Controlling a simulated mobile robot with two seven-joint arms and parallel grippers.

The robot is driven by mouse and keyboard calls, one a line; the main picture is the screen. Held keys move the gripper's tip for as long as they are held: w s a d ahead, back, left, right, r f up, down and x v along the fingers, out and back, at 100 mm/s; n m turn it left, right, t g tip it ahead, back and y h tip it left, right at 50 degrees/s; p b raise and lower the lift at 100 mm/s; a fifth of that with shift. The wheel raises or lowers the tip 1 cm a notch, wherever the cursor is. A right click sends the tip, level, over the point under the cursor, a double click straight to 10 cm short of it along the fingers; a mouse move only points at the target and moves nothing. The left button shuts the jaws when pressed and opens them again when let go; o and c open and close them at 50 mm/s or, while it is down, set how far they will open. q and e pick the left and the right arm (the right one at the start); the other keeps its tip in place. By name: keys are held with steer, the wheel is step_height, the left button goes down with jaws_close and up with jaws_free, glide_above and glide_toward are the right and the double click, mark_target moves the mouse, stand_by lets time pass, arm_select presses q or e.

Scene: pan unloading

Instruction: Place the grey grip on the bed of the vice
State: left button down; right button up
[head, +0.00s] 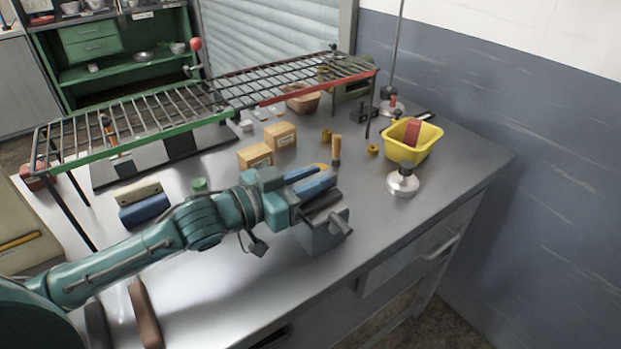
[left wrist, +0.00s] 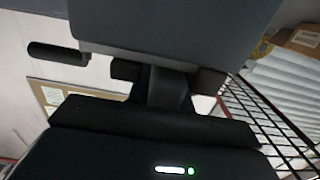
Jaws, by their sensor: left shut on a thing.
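The grey vice (head: 322,235) stands near the table's right front part, with its handle sticking out to the right. My left gripper (head: 312,192) is at the top of the vice, shut on a dark grey piece (head: 323,200) that looks like the grey grip. The gripper hides part of it, and I cannot tell whether it touches the vice bed. In the left wrist view, dark shapes are close in front of the gripper (left wrist: 165,95), and a large grey block (left wrist: 175,25) fills the top. My right gripper is not in view.
A wire rack (head: 295,78) spans the back of the table. Two cardboard boxes (head: 255,156), a wooden-handled tool (head: 336,150), a yellow bin (head: 413,143) and a round metal piece (head: 402,181) stand beyond the vice. A blue grip (head: 145,211) lies left. The right front tabletop is clear.

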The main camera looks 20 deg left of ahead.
arm_select(q)
steer(key=shift+f, duration=0.1)
steer(key=c, duration=1.3)
jaws_free()
steer(key=shift+o, duration=0.2)
steer(key=shift+s+a, duration=0.25)
steer(key=b+v, duration=0.1)
steer(key=v, duration=1)
steer(key=shift+s+r, duration=0.1)
steer(key=shift+r, duration=0.1)
